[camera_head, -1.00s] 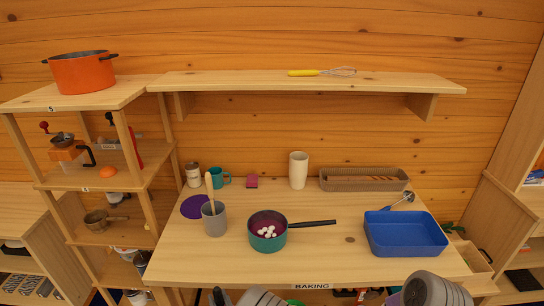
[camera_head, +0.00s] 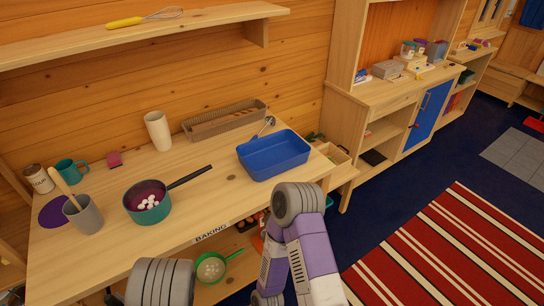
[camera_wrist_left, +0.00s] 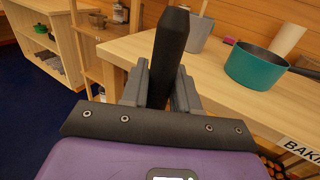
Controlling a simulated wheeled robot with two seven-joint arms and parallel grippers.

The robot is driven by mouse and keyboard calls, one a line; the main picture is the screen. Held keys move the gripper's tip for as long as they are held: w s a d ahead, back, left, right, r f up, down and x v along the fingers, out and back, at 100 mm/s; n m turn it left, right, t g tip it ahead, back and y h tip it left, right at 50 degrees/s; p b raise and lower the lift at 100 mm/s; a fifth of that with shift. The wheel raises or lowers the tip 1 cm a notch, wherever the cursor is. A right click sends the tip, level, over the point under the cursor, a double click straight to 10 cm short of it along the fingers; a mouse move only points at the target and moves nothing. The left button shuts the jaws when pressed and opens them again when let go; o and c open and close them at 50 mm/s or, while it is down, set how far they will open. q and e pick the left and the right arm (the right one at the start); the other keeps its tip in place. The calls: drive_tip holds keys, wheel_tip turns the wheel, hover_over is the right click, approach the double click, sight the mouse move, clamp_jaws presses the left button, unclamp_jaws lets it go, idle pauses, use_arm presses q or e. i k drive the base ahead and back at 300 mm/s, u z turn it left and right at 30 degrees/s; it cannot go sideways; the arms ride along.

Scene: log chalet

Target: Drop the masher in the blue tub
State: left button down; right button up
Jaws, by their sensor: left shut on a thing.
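The blue tub (camera_head: 274,168) stands at the right end of the baking table in the head view, and looks empty inside. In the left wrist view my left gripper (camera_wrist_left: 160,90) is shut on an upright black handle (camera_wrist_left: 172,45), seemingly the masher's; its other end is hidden. The gripper is in front of the table's edge, left of the teal pan (camera_wrist_left: 255,66). The head view does not show my left fingertips or the held thing clearly. My right arm crosses in front of the table, but its gripper is out of view.
A metal-ended utensil (camera_head: 267,123) lies at the tub's back edge. The pan (camera_head: 149,202) with white balls, a grey crock (camera_head: 84,215), a white vase (camera_head: 158,131) and a long basket (camera_head: 225,120) stand on the table. A green strainer (camera_head: 212,267) is below its front edge.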

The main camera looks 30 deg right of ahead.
sight(270, 162)
drive_tip(key=z, duration=2.75)
drive_tip(key=i, duration=1.75)
drive_tip(key=u, duration=2.75)
